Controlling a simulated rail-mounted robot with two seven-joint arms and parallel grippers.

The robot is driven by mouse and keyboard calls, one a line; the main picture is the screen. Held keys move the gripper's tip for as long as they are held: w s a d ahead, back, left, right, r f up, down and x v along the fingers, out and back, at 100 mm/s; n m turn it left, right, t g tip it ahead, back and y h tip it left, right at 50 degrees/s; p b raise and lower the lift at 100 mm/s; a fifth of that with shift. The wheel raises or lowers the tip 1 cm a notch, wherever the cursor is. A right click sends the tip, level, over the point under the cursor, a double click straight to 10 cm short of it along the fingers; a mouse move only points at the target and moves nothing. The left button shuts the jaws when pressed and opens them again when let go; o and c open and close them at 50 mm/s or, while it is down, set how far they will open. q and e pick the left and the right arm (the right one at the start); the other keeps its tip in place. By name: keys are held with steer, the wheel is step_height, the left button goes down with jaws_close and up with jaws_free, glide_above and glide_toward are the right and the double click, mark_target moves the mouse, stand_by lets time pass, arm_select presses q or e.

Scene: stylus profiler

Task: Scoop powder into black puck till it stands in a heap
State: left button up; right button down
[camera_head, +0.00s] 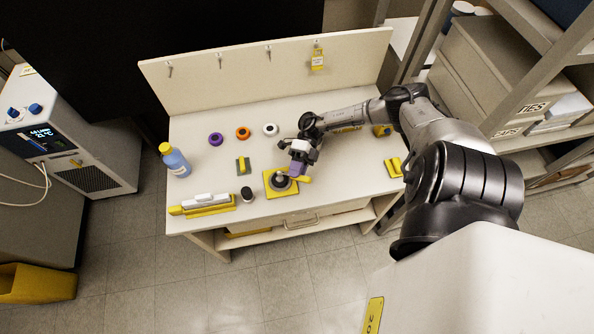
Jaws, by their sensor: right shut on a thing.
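My right gripper (299,153) reaches in from the right over the white bench and is shut on a small purple thing (297,168), perhaps the scoop handle. It is just above and right of a dark round piece (280,182), which looks like the black puck, on a yellow base (270,191) near the bench's front edge. Whether the purple thing touches the dark piece I cannot tell. Any powder is too small to make out. My left gripper is not in view.
Purple (216,139), orange (243,133) and white (270,129) rings lie at the back. A blue bottle (176,162) stands at left. A white tool on a yellow holder (208,204) and a small black jar (247,193) sit in front.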

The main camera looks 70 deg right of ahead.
steer(key=shift+w+a+r+n+g+h, duration=0.1)
steer(key=shift+r+n+g+h, duration=0.35)
steer(key=shift+h, duration=0.75)
steer(key=h, duration=0.1)
steer(key=r+h, duration=0.1)
steer(key=g+h, duration=0.1)
steer(key=shift+w+a+r+h, duration=0.15)
steer(key=shift+r+h, duration=0.1)
steer(key=shift+h, duration=0.05)
steer(key=h, duration=0.2)
steer(key=a+r+n+g+h, duration=0.1)
steer(key=h, duration=0.2)
steer(key=shift+w+r, duration=0.1)
steer(key=shift+r, duration=0.1)
steer(key=h, duration=0.3)
steer(key=shift+a+r+n+g, duration=0.25)
steer(key=shift+r, duration=0.05)
